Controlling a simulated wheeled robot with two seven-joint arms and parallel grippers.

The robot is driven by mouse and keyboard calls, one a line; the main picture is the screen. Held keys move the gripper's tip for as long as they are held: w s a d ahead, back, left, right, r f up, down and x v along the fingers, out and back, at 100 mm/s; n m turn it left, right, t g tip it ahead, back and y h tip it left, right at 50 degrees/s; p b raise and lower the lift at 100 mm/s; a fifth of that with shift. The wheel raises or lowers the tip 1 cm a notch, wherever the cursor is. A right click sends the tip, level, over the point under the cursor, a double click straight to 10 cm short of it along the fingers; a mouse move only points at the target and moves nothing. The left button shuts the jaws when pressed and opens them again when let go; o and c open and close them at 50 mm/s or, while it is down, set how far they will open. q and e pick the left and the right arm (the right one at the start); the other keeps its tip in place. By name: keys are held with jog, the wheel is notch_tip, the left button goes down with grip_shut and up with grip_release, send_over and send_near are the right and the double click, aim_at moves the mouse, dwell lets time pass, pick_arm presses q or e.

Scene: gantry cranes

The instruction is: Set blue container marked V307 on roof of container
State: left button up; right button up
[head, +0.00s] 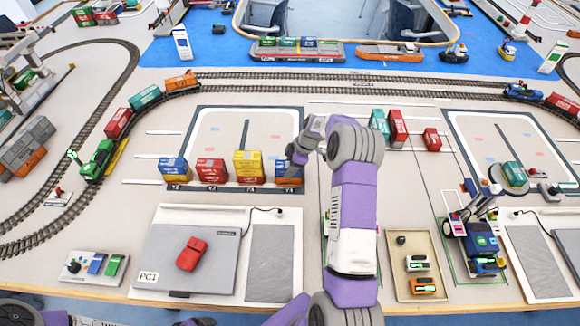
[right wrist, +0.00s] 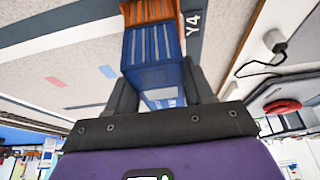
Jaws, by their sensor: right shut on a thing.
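My right gripper (head: 303,155) reaches down over the Y4 slot at the right end of the row of stacks. It is shut on a blue container (right wrist: 153,50), which sits between the two fingers in the right wrist view. The blue container (head: 289,170) is partly hidden by the gripper in the head view. An orange container (right wrist: 150,10) is directly beneath it, beside the Y4 mark. The two look lined up; I cannot tell whether they touch. The V307 marking is not readable. My left gripper does not show.
Left of it stand a yellow stack (head: 248,165), a red stack (head: 211,170) and another blue container (head: 172,165) on a yellow one. Red and green containers (head: 397,128) stand to the right.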

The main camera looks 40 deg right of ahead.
jog(key=shift+f, duration=0.1)
jog(key=o, duration=1.1)
jog(key=shift+r, duration=0.4)
jog(key=p+v, duration=0.1)
jog(key=v, duration=1)
jog(key=shift+r, duration=0.25)
jog(key=shift+s, duration=0.1)
